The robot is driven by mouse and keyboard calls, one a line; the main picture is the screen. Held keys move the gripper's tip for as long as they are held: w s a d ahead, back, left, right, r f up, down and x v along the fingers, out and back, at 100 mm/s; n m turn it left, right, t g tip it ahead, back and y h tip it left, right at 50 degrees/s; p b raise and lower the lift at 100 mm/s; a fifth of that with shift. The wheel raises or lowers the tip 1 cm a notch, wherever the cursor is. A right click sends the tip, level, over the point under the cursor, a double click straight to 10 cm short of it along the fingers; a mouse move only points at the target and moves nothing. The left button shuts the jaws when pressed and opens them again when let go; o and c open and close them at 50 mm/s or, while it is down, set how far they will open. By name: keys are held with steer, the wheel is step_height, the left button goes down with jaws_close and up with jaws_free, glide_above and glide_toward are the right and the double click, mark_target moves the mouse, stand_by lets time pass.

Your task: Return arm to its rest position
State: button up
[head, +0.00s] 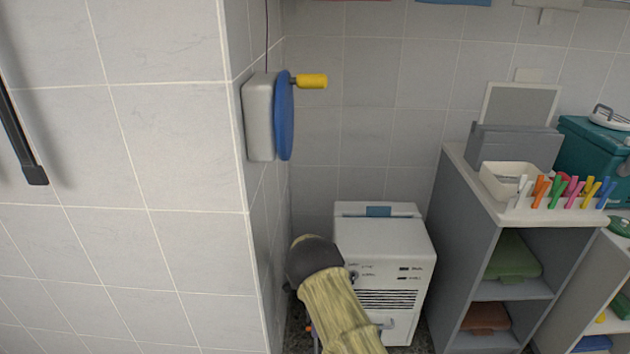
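My gripper does not show in the head view, so its fingers and anything in them are hidden from me. A straw-coloured, streaked shaft with a dark grey rounded end rises from the bottom edge, in front of the white machine. It may be a link of my arm, but I cannot tell for sure.
A wall-mounted blue wheel (284,115) with a yellow handle (312,81) juts from the tiled wall corner. A white machine (398,245) stands on the floor. A grey shelf unit (455,245) at right carries a white tray (497,186) and several coloured clips.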

steer(key=s+d+r+n+t, duration=0.1)
steer(key=s+d+r+n, duration=0.2)
steer(key=r, duration=0.4)
steer(key=s+d+r+n+p, duration=0.1)
steer(key=s+d+r+n, duration=0.2)
steer(key=r, duration=0.4)
steer(key=s+d+r+n+t, duration=0.1)
steer(key=s+d+r+n, duration=0.1)
steer(key=d+r, duration=0.3)
steer(key=s+d+r+n+t+p, duration=0.1)
steer(key=s+d+r+n, duration=0.1)
steer(key=s+r+n, duration=0.5)
steer(key=s+d+r+n+t+p, duration=0.15)
steer(key=s+r+n, duration=0.3)
steer(key=s, duration=0.45)
steer(key=w+p+v, duration=0.3)
steer(key=p+v, duration=1.5)
steer(key=w+r+p+v, duration=0.1)
steer(key=w+p+v, duration=0.3)
steer(key=p+v, duration=1.5)
steer(key=shift+w+r+m, duration=0.3)
steer(key=shift+r+m, duration=0.05)
steer(key=shift+m, duration=0.1)
